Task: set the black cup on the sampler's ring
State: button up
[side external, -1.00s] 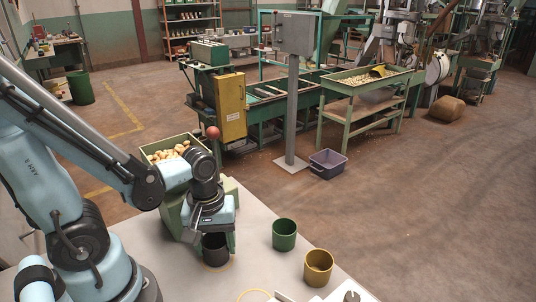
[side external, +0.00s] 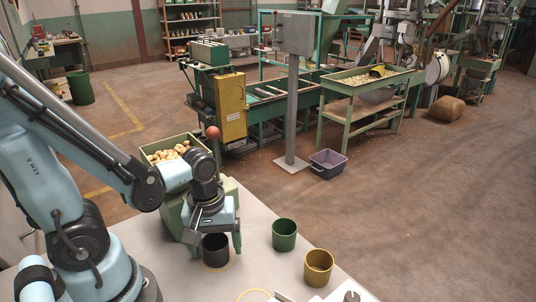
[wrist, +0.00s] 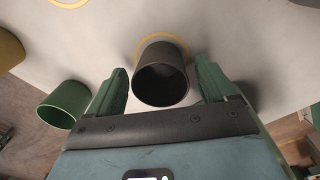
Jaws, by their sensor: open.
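The black cup (side external: 215,252) stands upright on the pale bench, at a yellow ring (side external: 228,265) whose edge shows around its foot. In the wrist view the black cup (wrist: 161,84) has its dark mouth facing me, with the ring (wrist: 182,42) showing beyond its base. My gripper (wrist: 160,70) is open, with one green finger on each side of the cup and visible gaps on both sides. In the side view my gripper (side external: 214,246) is over the cup and hides part of its rim. A second yellow ring (side external: 254,292) lies nearer the front edge of the picture.
A green cup (side external: 284,235) and a mustard cup (side external: 318,268) stand to the right on the bench. A green-framed hopper of nuts (side external: 166,145) is just behind my gripper. Bare bench lies between the black and green cups.

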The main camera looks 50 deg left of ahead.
jog(key=shift+r, duration=5.95)
jog(key=w+m+t, duration=0.6)
jog(key=w+m, duration=0.2)
jog(key=m, duration=0.3)
jog(key=shift+r+t, duration=0.15)
jog(key=shift+t, duration=0.25)
